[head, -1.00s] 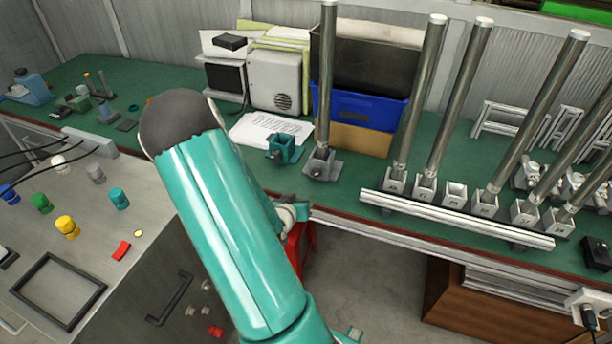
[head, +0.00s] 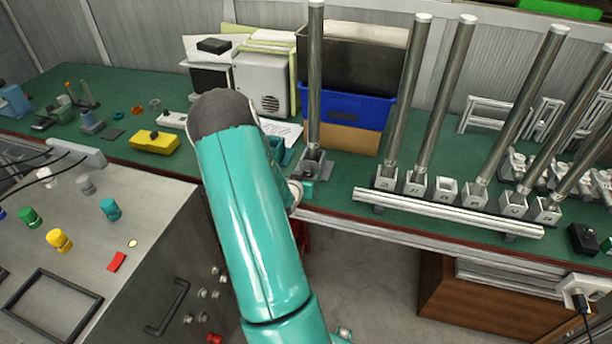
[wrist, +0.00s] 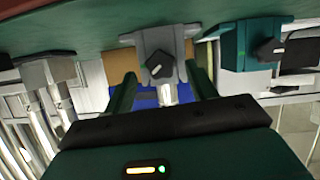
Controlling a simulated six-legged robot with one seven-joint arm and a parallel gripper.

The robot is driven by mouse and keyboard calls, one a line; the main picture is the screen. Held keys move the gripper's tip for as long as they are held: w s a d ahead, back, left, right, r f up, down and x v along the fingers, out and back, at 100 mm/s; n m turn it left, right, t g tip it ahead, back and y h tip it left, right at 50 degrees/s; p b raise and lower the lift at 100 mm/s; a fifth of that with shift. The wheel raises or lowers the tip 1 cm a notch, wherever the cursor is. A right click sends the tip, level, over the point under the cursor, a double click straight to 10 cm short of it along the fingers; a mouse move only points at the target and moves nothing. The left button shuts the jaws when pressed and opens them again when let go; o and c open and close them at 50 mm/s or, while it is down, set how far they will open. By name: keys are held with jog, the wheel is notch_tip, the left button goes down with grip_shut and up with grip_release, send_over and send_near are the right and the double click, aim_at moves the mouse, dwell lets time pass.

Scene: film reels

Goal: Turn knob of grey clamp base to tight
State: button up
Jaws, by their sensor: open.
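The grey clamp base (head: 318,166) stands on the green bench with a tall metal pole upright in it. In the wrist view, the grey clamp base (wrist: 182,42) appears upside down, with a dark knob (wrist: 159,66) on its near face. My gripper (wrist: 161,84) is open, its two green fingers apart on either side of the knob's line. The knob shows between the fingertips; I cannot tell whether they touch it. In the head view my teal arm hides most of the gripper.
A teal clamp base (wrist: 238,44) with its own dark knob stands close beside the grey one. A white rail (head: 450,212) with several poles in holders lies to the right. A blue bin (head: 350,108) stands behind. A yellow block (head: 154,142) lies left of my arm.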

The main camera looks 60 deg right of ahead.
aim_at(308, 174)
jog(key=shift+x, duration=1.3)
jog(key=c, duration=1)
jog(key=shift+m, duration=0.3)
jog(key=shift+s+m+t, duration=0.15)
jog(key=shift+m+t, duration=1.75)
jog(key=shift+m, duration=0.4)
